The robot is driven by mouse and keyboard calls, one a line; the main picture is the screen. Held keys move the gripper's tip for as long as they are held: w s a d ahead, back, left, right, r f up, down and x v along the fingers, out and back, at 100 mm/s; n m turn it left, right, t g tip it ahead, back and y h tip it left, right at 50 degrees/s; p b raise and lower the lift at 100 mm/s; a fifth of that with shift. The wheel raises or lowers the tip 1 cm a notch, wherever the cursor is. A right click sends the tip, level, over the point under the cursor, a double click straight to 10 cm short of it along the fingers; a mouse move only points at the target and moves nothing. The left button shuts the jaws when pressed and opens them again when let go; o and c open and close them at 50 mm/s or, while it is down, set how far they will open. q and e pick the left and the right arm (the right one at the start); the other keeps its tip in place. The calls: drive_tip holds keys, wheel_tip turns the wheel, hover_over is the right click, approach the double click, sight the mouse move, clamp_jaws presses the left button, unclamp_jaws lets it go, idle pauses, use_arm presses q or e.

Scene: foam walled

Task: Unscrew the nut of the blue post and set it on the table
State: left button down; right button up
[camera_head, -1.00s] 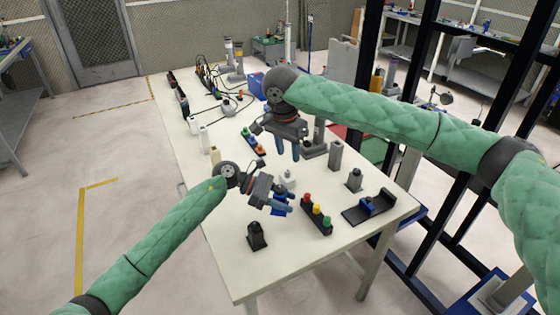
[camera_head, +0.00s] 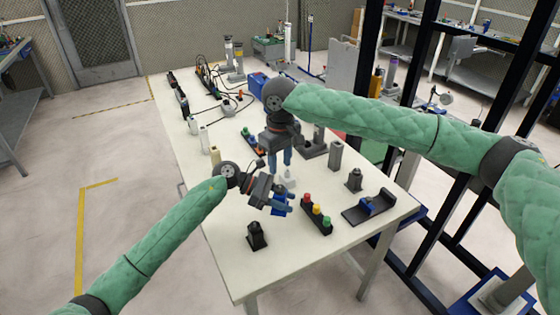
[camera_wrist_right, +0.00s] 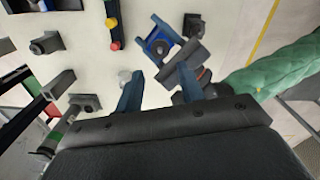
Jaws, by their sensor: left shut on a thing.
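My left gripper (camera_head: 283,203) is low over the middle of the table. Its blue fingers are shut on a blue piece, which appears to be the blue post. In the right wrist view this blue post (camera_wrist_right: 151,38) sits between those fingers, with a round dark grey part, likely the nut (camera_wrist_right: 159,47), at its centre. My right gripper (camera_head: 281,163) points down above and behind the left one. In its wrist view the right gripper (camera_wrist_right: 160,78) has its fingers apart, with nothing between them. The nut cannot be made out in the head view.
On the white table (camera_head: 285,268), a strip with red, yellow and green knobs (camera_head: 317,216) is right of the left gripper. A black stand (camera_head: 257,236) is in front. A small white piece (camera_head: 289,180) is close behind. The front table area is clear.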

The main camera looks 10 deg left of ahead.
sight(280, 186)
drive_tip(key=shift+f+n, duration=0.1)
drive_tip(key=shift+n, duration=0.6)
drive_tip(key=shift+f, duration=3.9)
drive_tip(key=shift+c, duration=0.5)
clamp_jaws()
drive_tip(key=n, duration=0.6)
drive_tip(key=shift+n, duration=0.4)
drive_tip(key=n, duration=0.6)
drive_tip(key=shift+w, duration=0.1)
drive_tip(key=shift+o, duration=1.7)
unclamp_jaws()
